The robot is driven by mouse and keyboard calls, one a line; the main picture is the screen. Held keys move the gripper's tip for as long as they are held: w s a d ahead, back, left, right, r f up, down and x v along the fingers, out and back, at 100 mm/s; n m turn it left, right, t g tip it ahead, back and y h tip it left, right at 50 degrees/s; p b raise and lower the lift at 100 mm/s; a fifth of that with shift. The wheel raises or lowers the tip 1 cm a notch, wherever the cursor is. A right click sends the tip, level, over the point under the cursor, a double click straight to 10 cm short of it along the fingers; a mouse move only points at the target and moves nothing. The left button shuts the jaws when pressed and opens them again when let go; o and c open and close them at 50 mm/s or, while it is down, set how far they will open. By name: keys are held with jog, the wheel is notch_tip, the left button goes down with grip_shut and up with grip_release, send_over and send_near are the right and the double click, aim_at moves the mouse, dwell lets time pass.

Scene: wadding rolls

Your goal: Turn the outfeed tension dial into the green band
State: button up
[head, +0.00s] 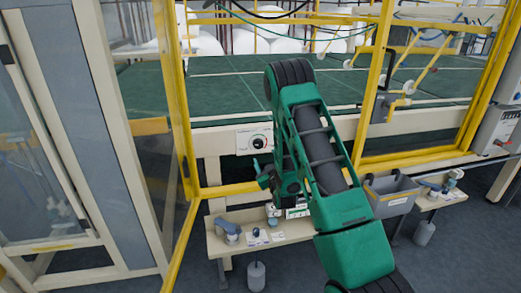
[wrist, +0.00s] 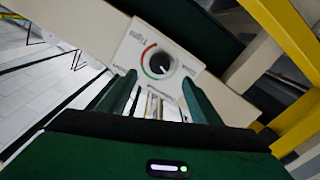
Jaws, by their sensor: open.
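The outfeed tension dial is a black knob (head: 258,143) on a white plate (head: 243,146), fixed to the cream rail left of my arm in the head view. In the wrist view the dial (wrist: 160,64) sits on its tilted plate, with a red arc on its left and a green band (wrist: 149,71) at the lower left. A pale mark shows on the knob, but its exact pointing is too small to tell. My gripper (wrist: 161,88) is open and empty, its green fingers apart and just short of the dial. In the head view my gripper (head: 262,170) is below the plate, partly hidden.
Yellow frame posts (head: 176,100) stand left and right of the opening, with a yellow bar below the rail. A low bench (head: 222,245) carries a blue-grey tool (head: 228,231). A grey bin (head: 392,195) hangs at right. A green bed lies behind the rail.

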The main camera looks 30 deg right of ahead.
aim_at(259, 146)
jog(key=x, duration=1)
jog(key=shift+w+d, duration=0.1)
jog(key=shift+w, duration=0.25)
jog(key=shift+c, duration=0.2)
